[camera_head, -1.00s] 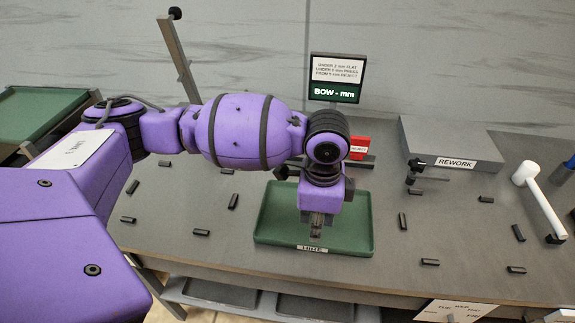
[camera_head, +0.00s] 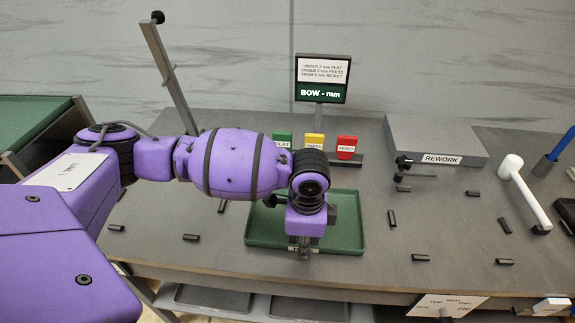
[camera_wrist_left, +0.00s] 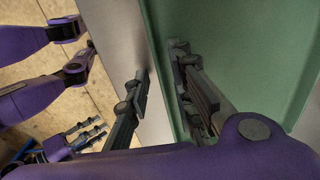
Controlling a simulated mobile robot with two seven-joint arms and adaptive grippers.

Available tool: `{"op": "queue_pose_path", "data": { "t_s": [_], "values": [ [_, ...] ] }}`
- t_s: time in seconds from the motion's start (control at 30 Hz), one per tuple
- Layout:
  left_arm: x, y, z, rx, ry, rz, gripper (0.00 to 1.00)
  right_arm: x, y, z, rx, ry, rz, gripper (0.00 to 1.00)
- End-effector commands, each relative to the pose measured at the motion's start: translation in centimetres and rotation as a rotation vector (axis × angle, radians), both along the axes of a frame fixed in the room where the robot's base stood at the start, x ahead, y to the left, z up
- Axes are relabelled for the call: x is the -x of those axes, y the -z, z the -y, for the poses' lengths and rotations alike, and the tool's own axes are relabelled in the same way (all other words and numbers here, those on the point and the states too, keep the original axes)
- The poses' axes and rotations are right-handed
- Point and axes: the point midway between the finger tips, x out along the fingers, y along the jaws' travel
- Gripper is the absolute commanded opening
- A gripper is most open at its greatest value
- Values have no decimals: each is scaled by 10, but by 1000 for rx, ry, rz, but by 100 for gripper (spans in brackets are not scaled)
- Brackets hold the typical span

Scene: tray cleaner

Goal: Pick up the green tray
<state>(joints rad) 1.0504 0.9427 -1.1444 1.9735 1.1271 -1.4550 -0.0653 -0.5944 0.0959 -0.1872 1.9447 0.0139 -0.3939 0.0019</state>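The green tray (camera_head: 347,241) lies flat on the grey bench, its low rim up and its front edge near the bench's front. A label on its front is partly hidden behind my left gripper (camera_head: 303,250), which points down at the middle of the front rim. In the left wrist view, the left gripper (camera_wrist_left: 159,66) is open, with one finger outside the tray wall and one over the green inside (camera_wrist_left: 235,60). Whether the fingers touch the wall cannot be told. Purple arm parts and grey fingers, apparently my right gripper (camera_wrist_left: 85,137), show small at the lower left.
Green, yellow and red flags (camera_head: 314,141) and the BOW sign (camera_head: 322,80) stand behind the tray. A grey REWORK block (camera_head: 435,138) and white mallet (camera_head: 525,190) are right. Small black pieces lie scattered. Another green surface (camera_head: 30,120) is far left.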

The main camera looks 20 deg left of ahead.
Motion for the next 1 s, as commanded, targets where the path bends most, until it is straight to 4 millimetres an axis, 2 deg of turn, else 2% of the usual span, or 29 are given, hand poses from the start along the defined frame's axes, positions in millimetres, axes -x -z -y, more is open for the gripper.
{"op": "queue_pose_path", "data": {
  "t_s": [0.03,0.13,0.77,1.0],
  "values": [
    [-1,-1,0,0,0,2,11,0,0,0,-1,1,0,40],
    [-1,-1,0,0,0,2,0,0,0,-1,-2,2,1,40],
    [-2,-4,1,1,0,5,0,9,2,-1,-5,12,-14,40],
    [-3,-24,1,1,0,7,0,3,-1,-1,-5,9,-2,40]
  ]
}}
